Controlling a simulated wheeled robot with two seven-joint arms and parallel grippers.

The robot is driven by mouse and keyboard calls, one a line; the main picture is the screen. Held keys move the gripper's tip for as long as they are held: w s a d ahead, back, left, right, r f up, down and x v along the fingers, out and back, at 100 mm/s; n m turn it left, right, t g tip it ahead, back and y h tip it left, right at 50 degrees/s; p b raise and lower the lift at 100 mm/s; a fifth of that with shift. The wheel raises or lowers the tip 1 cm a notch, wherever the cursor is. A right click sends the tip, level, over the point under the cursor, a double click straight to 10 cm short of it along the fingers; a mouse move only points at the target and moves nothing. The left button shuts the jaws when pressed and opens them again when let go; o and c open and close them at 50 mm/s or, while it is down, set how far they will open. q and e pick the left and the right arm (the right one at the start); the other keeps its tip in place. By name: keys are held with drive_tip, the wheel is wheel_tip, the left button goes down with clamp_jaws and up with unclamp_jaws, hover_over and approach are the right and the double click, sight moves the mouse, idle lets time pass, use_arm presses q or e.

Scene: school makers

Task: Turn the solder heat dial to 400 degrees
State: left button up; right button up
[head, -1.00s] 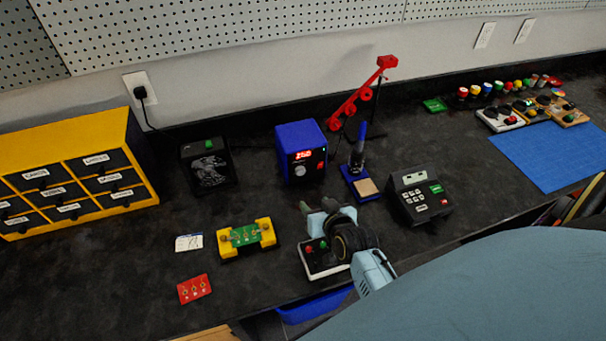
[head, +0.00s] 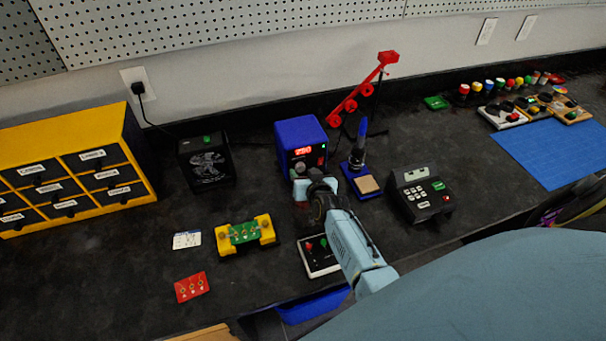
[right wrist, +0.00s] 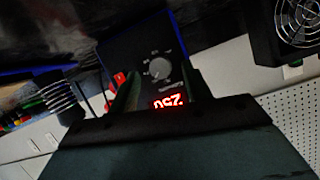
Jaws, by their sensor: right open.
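The blue solder station (head: 302,136) stands upright at the back of the bench, its dark front panel facing me. Its lit red display (head: 303,151) reads 250. The grey round heat dial (head: 299,166) is below the display; it also shows in the right wrist view (right wrist: 160,69), where the picture is turned over. My right gripper (head: 301,188) is in front of the station, just below the dial. In the right wrist view its fingers are apart on both sides of the dial, with nothing between them; I cannot tell whether they touch it. My left gripper is out of view.
The soldering iron in its blue stand (head: 361,178) is close on the station's right. A black fan box (head: 206,162) stands to the left. A keypad box (head: 421,194) is further right. A button box (head: 318,257) lies under my right arm, with a yellow board holder (head: 247,235) beside it.

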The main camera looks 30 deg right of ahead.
drive_tip(key=shift+x, duration=0.85)
drive_tip(key=c, duration=1)
